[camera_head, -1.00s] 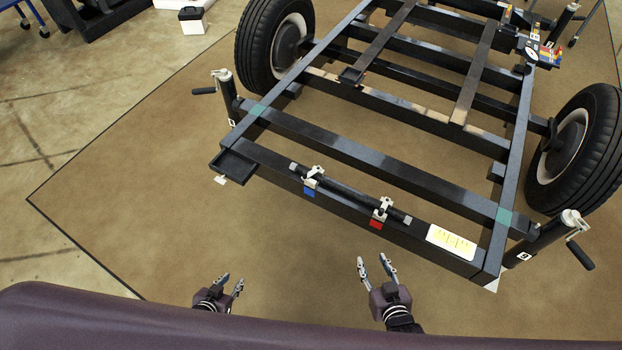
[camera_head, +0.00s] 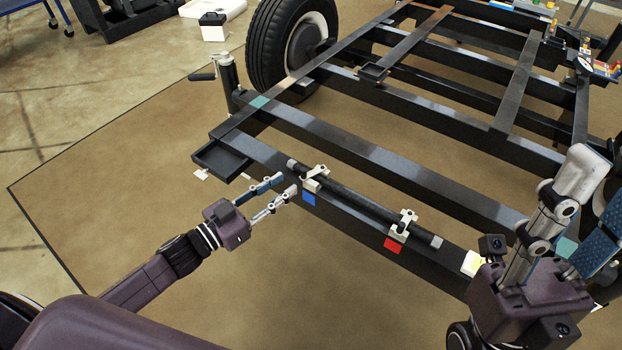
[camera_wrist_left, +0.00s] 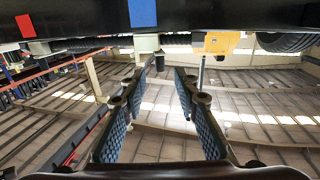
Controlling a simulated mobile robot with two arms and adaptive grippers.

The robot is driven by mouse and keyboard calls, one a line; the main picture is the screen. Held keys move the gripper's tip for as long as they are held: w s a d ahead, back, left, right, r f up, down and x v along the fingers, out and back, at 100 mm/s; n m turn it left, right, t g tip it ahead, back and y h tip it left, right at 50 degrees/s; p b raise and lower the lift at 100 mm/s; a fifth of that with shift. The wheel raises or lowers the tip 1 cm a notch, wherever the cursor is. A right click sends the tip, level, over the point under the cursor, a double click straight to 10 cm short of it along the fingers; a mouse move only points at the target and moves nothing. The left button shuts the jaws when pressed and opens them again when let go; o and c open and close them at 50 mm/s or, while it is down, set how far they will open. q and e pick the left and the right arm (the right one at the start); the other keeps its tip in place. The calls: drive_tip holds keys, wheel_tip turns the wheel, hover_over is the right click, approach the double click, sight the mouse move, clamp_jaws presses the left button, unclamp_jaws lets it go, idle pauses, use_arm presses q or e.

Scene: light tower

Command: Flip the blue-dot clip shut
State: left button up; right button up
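The blue-dot clip (camera_head: 315,178) is a small white clip on the front beam of the black frame, above a blue square (camera_head: 308,198). It sits around or against a dark tube (camera_head: 360,200); whether its flap is fully up or down is too small to tell. My left gripper (camera_head: 286,185) is open and empty, its fingertips just left of the blue square, below the clip. The left wrist view shows the fingers (camera_wrist_left: 158,88) apart, with the blue square (camera_wrist_left: 142,13) above them. My right gripper (camera_head: 598,195) is open, near the camera at the lower right.
A second white clip (camera_head: 404,224) holds the tube further right, above a red square (camera_head: 392,244). A small black tray (camera_head: 222,160) sticks out at the frame's left corner. A crank jack (camera_head: 227,80) and a wheel (camera_head: 285,50) stand behind. The floor mat in front is clear.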

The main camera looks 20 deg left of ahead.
sight(304, 169)
use_arm(q)
drive_tip(key=shift+b+x, duration=1.15)
drive_tip(key=shift+x, duration=2.65)
drive_tip(key=shift+c, duration=0.3)
clamp_jaws()
